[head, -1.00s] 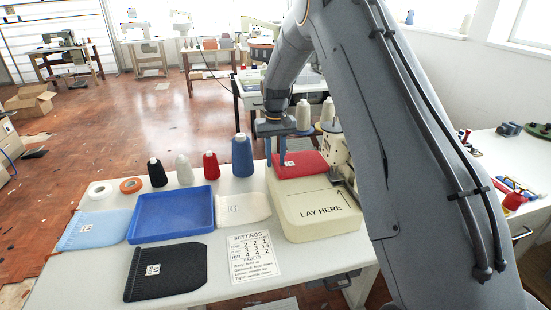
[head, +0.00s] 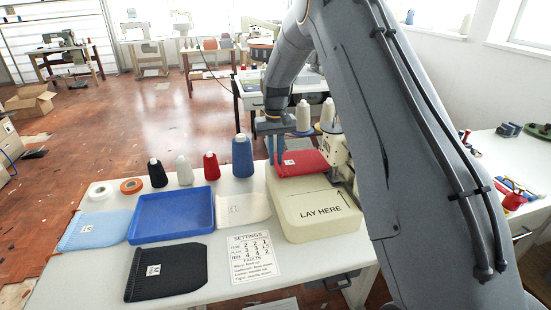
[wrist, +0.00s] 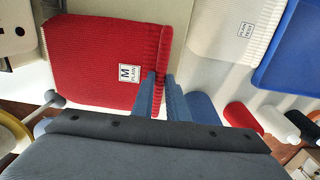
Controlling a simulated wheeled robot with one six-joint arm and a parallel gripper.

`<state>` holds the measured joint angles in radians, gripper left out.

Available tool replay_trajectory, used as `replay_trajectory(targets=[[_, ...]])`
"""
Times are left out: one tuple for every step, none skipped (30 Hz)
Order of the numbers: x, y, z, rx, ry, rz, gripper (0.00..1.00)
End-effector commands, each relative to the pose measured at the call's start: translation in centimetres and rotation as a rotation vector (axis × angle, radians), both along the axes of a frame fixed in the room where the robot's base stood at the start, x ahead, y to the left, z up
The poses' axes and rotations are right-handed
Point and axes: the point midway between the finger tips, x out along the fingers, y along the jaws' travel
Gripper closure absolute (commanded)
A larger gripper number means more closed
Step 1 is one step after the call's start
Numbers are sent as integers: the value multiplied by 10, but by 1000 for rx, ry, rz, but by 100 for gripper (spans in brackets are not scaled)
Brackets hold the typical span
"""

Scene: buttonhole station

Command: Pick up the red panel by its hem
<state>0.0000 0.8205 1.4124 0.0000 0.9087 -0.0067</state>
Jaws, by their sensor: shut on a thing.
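The red panel (head: 302,163) lies on the back part of the cream machine bed (head: 318,210). In the wrist view the panel (wrist: 95,60) shows its ribbed hem (wrist: 165,50) and a white label reading M PLAIN. My gripper (head: 276,160) is at the panel's left edge in the head view. In the wrist view my gripper (wrist: 163,80) has its two blue fingers on either side of the hem, shut on it near the label. The panel looks flat. I cannot tell whether any of it is lifted off the bed.
A blue tray (head: 172,215) is left of the bed, with a white panel (head: 243,208) between them. A light blue panel (head: 95,231), a black panel (head: 165,272) and a settings card (head: 252,257) lie around it. Thread cones, including a blue one (head: 242,157), stand behind.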

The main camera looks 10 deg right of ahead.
Motion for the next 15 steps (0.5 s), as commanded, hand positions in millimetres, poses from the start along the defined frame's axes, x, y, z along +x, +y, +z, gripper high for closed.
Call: replay_trajectory(targets=[[0,0,4,0,-1,0,100],[0,0,6,0,0,0,100],[0,0,8,0,0,0,100],[0,0,10,0,0,0,100],[0,0,11,0,0,0,100],[0,0,14,0,0,0,100],[0,0,15,0,0,0,100],[0,0,17,0,0,0,100],[0,0,19,0,0,0,100],[0,0,21,0,-1,0,100],[0,0,22,0,-1,0,100],[0,0,25,0,-1,0,100],[0,0,26,0,-1,0,100],[0,0,28,0,-2,0,100],[0,0,30,0,-2,0,100]])
